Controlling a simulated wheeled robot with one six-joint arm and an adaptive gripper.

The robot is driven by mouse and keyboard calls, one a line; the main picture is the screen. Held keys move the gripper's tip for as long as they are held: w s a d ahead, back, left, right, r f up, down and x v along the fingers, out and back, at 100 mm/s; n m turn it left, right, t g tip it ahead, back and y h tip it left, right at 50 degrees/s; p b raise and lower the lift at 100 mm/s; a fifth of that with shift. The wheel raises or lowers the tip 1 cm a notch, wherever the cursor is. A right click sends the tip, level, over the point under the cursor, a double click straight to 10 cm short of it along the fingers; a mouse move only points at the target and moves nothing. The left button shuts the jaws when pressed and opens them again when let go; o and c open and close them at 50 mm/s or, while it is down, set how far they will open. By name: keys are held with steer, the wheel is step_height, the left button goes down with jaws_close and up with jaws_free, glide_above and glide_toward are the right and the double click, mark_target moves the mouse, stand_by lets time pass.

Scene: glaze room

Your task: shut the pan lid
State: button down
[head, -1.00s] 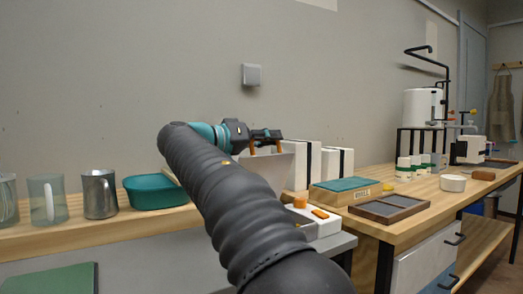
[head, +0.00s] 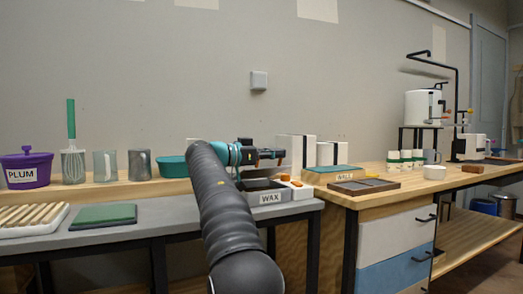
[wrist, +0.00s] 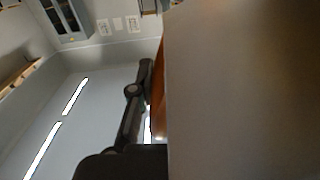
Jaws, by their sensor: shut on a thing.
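The wax pan is a grey box labelled WAX (head: 270,198) on the grey bench in the head view, with a dark opening showing in its top. Its lid (head: 262,172) is a pale flat panel, raised at a tilt above the opening. My gripper (head: 267,154), with orange finger pads, is shut at the lid's upper edge. My arm hides the pan's left side, and the exact grip is too small to see. In the wrist view a broad grey-brown surface, probably the lid (wrist: 245,95), fills the right half beside a dark finger.
A white unit with orange knobs (head: 290,182) stands right of the pan. A teal bowl (head: 173,166), a metal pitcher (head: 140,164) and a plum pot (head: 27,168) stand on the wooden shelf to the left. A green mat (head: 104,217) lies on the bench. White boxes (head: 296,150) stand behind.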

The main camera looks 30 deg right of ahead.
steer(key=shift+s+d+f, duration=0.15)
steer(key=shift+s+f, duration=0.1)
steer(key=shift+f, duration=0.05)
steer(key=c, duration=1.2)
jaws_free()
steer(key=shift+w+a, duration=0.15)
steer(key=shift+a, duration=0.35)
steer(key=w+a, duration=0.1)
steer(key=a, duration=1)
steer(key=shift+a, duration=0.1)
